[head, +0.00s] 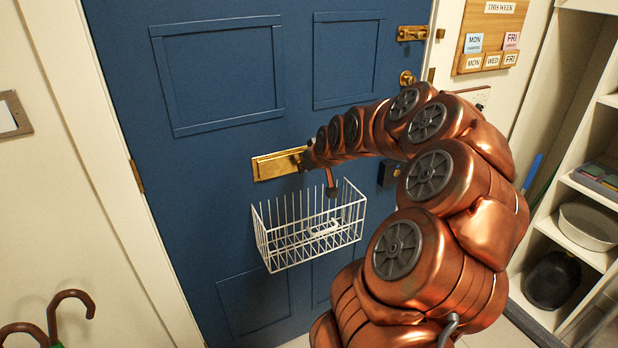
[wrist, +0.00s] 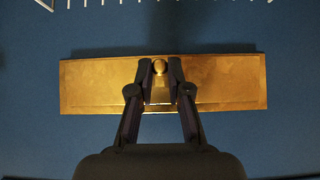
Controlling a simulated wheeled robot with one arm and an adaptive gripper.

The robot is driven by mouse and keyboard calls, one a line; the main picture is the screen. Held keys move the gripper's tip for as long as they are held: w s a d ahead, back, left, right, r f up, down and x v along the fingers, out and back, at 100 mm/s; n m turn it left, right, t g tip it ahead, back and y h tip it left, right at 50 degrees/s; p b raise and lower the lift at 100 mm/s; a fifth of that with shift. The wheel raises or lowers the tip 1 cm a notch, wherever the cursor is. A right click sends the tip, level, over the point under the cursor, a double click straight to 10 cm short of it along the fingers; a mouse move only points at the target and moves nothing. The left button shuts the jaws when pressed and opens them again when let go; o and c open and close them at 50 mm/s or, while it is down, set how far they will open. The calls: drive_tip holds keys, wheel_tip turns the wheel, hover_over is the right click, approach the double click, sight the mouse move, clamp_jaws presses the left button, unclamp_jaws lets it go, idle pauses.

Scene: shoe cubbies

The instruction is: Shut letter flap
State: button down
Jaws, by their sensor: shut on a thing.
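The brass letter flap (head: 277,165) is a wide plate on the blue door, above a white wire basket. It also shows in the wrist view (wrist: 215,90), with a small round knob (wrist: 159,67) near its upper edge there. My gripper (wrist: 159,70) is shut on the knob, one finger on each side. In the head view my gripper (head: 303,160) reaches the right part of the flap, and my arm hides its right end. A dark band runs along the flap's edge on the basket side in the wrist view; I cannot tell whether it is a gap or shadow.
The white wire basket (head: 263,240) hangs just below the flap with a pale item inside. Brass locks (head: 411,33) sit at the door's right. Shelves (head: 575,240) with bowls stand at right, umbrella handles (head: 70,297) at lower left.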

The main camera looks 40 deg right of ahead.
drive_tip(key=shift+w+f+t+b, duration=0.2)
drive_tip(key=shift+t+b, duration=0.3)
drive_tip(key=shift+b, duration=0.5)
drive_tip(key=shift+r, duration=0.1)
drive_tip(key=c, duration=1.1)
unclamp_jaws()
drive_tip(key=shift+s, duration=0.1)
drive_tip(key=v, duration=1.2)
drive_tip(key=shift+a, duration=0.2)
drive_tip(key=shift+a, duration=0.1)
